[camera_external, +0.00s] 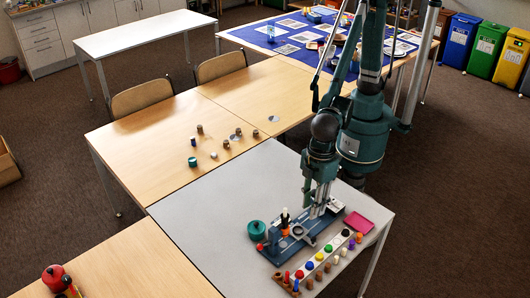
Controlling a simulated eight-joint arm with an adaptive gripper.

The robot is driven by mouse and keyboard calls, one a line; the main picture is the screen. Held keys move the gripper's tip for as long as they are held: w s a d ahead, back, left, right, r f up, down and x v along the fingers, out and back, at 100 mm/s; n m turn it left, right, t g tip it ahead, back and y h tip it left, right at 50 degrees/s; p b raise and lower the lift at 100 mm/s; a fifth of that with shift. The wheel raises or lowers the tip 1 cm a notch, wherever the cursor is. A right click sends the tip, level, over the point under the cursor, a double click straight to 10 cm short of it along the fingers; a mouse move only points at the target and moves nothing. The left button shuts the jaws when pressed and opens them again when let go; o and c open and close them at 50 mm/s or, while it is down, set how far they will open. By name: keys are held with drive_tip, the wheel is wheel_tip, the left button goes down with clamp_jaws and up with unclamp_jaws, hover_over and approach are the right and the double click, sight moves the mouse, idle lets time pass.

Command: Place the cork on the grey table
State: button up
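The grey table (190,215) stands in the front middle. On the wooden table behind it are several small brown, cork-like pieces, including one at the back (200,129), one in the middle (226,144) and one to the right (255,134). Which of these is the cork, I cannot tell. My gripper (312,187) hangs above the grey table, over a blue-grey device (305,238) with a metal column. Its fingertips are small and blend with the device, so I cannot tell whether they are open or hold anything.
A green lidded pot (256,230) stands left of the device. A rack of coloured pieces (318,262) lies in front of it, a pink tray (358,222) to the right. The grey table's left part is clear.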

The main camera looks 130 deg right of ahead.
drive_tip(key=s+d+r+t, duration=0.3)
drive_tip(key=s+d+r, duration=1.2)
drive_tip(key=s+d, duration=0.35)
drive_tip(key=s+d+f+n+t, duration=0.1)
drive_tip(key=s+d+f, duration=0.1)
drive_tip(key=s+d, duration=0.4)
drive_tip(key=s+d+f+t, duration=0.1)
drive_tip(key=s+d, duration=0.5)
drive_tip(key=s, duration=1.1)
drive_tip(key=shift+d+f+n+t+h, duration=0.3)
drive_tip(key=shift+d+f+n+t, duration=0.1)
drive_tip(key=shift+f, duration=0.1)
drive_tip(key=shift+f, duration=0.1)
